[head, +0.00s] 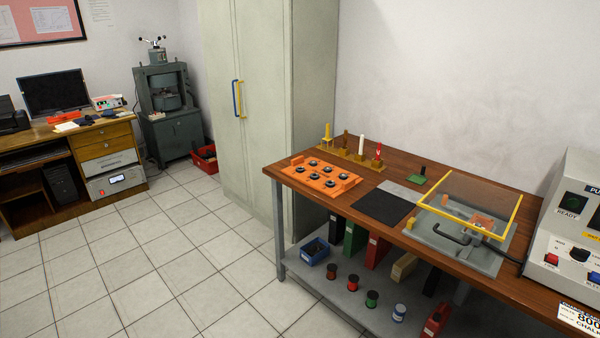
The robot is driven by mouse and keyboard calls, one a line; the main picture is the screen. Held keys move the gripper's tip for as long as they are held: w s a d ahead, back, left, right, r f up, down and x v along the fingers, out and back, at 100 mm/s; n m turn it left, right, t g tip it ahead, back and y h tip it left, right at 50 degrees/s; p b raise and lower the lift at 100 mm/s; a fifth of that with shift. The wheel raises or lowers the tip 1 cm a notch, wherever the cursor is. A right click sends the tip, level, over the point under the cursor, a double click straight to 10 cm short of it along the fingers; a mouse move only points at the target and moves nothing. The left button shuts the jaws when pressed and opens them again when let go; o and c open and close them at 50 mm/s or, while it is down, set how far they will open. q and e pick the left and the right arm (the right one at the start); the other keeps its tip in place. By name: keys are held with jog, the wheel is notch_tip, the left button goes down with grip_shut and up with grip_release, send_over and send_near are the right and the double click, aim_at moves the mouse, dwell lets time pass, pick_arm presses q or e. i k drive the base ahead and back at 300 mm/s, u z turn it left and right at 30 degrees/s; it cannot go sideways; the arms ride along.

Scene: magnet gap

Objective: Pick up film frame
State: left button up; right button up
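The film frame (461,222) is a thin yellow square frame with a see-through film across it. It is at the right of the wooden bench, over a grey device (440,242) with black handles. A small orange block (482,221) shows through the film. I cannot tell whether the frame rests on the device or is raised above it. Neither of my grippers is in view.
On the bench (290,176) are an orange tray (322,184) of dark round parts, a black mat (382,207) and a wooden stand (350,155). A control box (570,240) stands at the right. The tiled floor at left is clear.

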aim_at(419, 179)
jog(key=u, duration=0.35)
jog(key=i, duration=1.85)
jog(key=z, duration=0.25)
